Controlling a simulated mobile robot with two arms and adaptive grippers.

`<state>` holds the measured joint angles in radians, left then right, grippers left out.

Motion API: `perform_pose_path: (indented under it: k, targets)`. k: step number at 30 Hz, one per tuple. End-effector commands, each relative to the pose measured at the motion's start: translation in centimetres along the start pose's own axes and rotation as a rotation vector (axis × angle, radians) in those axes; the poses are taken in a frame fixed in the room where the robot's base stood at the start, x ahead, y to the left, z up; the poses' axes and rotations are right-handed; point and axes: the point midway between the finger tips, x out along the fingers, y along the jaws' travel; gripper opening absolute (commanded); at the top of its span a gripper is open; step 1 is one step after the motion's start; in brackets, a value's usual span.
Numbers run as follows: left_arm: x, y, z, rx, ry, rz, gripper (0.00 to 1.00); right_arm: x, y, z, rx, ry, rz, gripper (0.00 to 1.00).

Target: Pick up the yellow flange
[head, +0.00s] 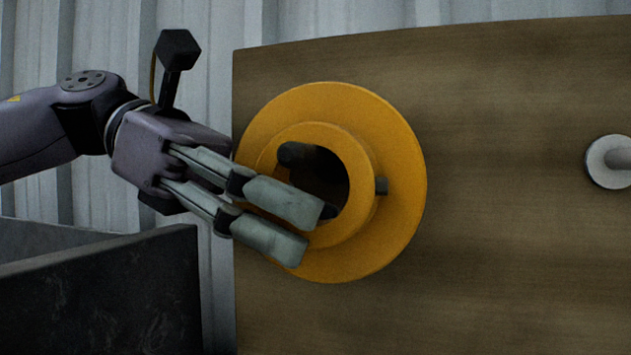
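The yellow flange (395,145) is a wide disc with a raised round hub and a dark central bore. It is at the wooden board, facing me, with a small dark block on the right of its hub. My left gripper (288,225) reaches in from the left, its grey fingers in front of the flange's lower left and hub. The fingers lie near each other with a narrow gap. I cannot tell whether they touch or grip the flange. A dark rounded piece shows inside the bore; what it belongs to is unclear. My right gripper is out of view.
The wooden board (500,250) fills the right side. A pale metal peg with a round base (608,162) sticks out at its right edge. A dark-walled bin or box (110,295) stands at the lower left. A ribbed grey wall (225,25) is behind.

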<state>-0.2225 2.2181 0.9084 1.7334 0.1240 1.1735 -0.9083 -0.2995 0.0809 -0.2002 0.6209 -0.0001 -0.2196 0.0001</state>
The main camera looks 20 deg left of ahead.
Motion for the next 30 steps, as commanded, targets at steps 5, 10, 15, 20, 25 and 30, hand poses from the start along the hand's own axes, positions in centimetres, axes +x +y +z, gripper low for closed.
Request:
perform_pose_path:
  k: [5,10,15,20,25,30]
  targets:
    - [-0.02,0.0,0.01,0.0,0.0,0.0,0.26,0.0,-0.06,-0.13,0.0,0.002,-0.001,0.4]
    - [-0.03,0.0,0.01,0.0,0.0,0.0,0.15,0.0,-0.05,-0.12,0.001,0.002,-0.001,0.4]
    - [-0.03,0.0,0.02,0.0,0.0,0.0,0.04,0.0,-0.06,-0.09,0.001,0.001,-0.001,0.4]
    - [-0.04,0.0,0.02,0.0,0.0,0.0,0.0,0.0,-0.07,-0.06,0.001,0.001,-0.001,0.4]
    - [-0.04,0.0,0.02,0.0,-0.001,0.001,0.0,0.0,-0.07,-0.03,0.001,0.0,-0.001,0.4]
    - [-0.05,0.01,0.03,0.0,-0.001,0.001,0.0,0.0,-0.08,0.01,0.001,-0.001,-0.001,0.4]
